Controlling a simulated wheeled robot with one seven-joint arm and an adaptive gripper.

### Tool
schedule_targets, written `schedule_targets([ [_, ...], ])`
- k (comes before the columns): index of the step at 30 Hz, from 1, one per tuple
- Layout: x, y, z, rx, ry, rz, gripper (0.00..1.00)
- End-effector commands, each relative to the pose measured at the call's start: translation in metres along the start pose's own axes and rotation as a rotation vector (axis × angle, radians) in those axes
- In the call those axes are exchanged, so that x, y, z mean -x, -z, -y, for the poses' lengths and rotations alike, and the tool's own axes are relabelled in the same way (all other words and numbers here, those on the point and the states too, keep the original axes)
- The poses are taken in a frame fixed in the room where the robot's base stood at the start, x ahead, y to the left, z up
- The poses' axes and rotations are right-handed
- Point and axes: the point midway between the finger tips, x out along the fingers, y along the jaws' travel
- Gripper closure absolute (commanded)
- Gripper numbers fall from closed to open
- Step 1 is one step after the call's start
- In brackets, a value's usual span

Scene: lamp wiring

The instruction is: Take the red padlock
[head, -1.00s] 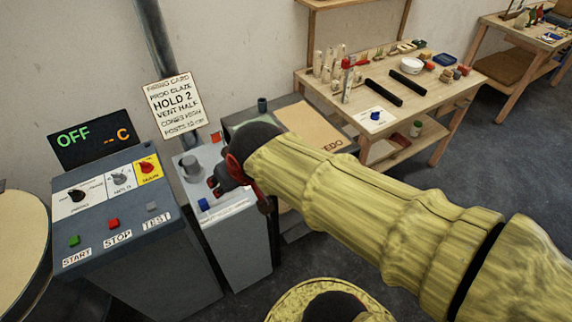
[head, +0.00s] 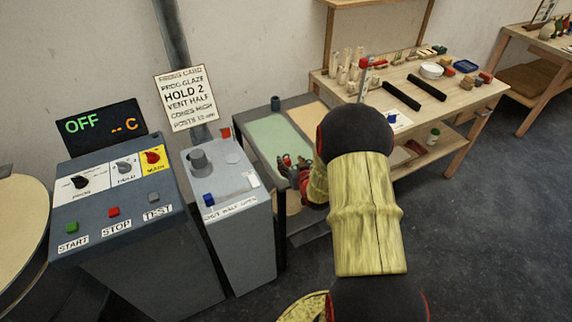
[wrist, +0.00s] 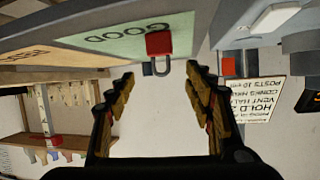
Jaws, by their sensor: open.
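The red padlock (wrist: 159,44) shows in the wrist view at the edge of the green mat (wrist: 125,38) marked GOOD, with its grey shackle toward my gripper. My gripper (wrist: 160,76) is open, with one finger to each side of the padlock's line and nothing between them. The padlock lies beyond the fingertips, apart from them. In the head view my gripper (head: 291,172) is at the front of the green mat (head: 272,138), partly hidden by my arm. I cannot make out the padlock there.
A grey vent box (head: 228,195) with a knob and a red tab stands left of my gripper. The control console (head: 115,205) is further left. A wooden bench (head: 450,95) with blocks and black bars stands right. A tan mat (head: 308,118) adjoins the green one.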

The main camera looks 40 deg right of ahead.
Motion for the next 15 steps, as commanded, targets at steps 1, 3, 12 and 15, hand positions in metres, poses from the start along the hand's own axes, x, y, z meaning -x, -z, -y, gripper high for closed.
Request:
schedule_targets([
  [1,-0.006,-0.002,0.001,0.0,0.001,0.001,0.47],
  [3,-0.013,-0.002,0.001,0.001,0.001,0.001,0.47],
  [12,-0.052,-0.007,0.0,0.0,0.001,0.002,0.47],
  [15,-0.061,-0.006,0.0,0.0,0.0,0.002,0.47],
])
